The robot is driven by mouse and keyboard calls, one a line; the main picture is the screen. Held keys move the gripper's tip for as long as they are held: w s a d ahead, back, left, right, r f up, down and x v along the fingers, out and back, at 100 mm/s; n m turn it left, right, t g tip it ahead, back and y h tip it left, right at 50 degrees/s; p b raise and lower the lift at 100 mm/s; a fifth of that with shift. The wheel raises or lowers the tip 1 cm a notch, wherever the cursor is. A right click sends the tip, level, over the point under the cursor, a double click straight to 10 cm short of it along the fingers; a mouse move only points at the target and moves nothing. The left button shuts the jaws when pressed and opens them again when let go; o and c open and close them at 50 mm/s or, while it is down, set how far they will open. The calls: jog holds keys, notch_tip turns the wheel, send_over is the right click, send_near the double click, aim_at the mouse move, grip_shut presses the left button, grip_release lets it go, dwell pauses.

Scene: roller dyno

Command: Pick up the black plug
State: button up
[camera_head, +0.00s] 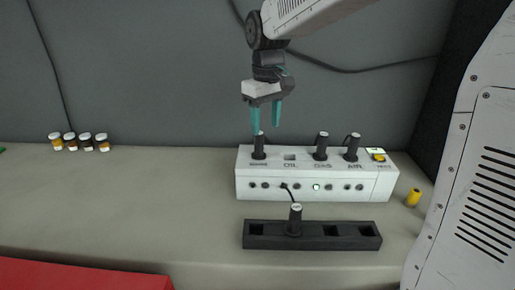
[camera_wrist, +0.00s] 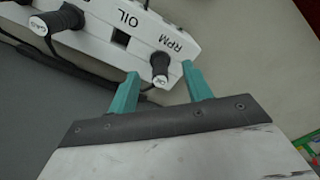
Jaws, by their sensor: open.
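Several black plugs with pale caps are in view. One black plug (camera_head: 259,147) stands upright at the left end of the white box (camera_head: 300,188); two more (camera_head: 321,147) (camera_head: 352,148) stand to its right. Another black plug (camera_head: 295,220) stands in the dark holder (camera_head: 265,243) in front of the box. My gripper (camera_head: 266,127) is open and empty, pointing down just above the leftmost plug. In the wrist view that plug (camera_wrist: 160,63) shows beside the RPM label, between the tips of the teal fingers. I cannot tell whether they touch it.
The box's OIL socket (camera_head: 290,156) is empty. The holder has open square slots (camera_head: 331,231). A yellow cylinder (camera_head: 413,197) lies right of the box. Small jars (camera_head: 87,142) stand far left by the wall.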

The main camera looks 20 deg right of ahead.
aim_at(259, 145)
jog(key=w, duration=0.1)
jog(key=w+f, duration=0.1)
jog(key=w, duration=0.1)
jog(key=shift+a+f, duration=0.25)
jog(key=shift+w+f+n, duration=0.25)
jog(key=shift+w+n, duration=0.05)
notch_tip(259, 145, down, 8)
jog(key=shift+s+r, duration=0.1)
jog(key=shift+r, duration=0.15)
jog(key=c, duration=0.7)
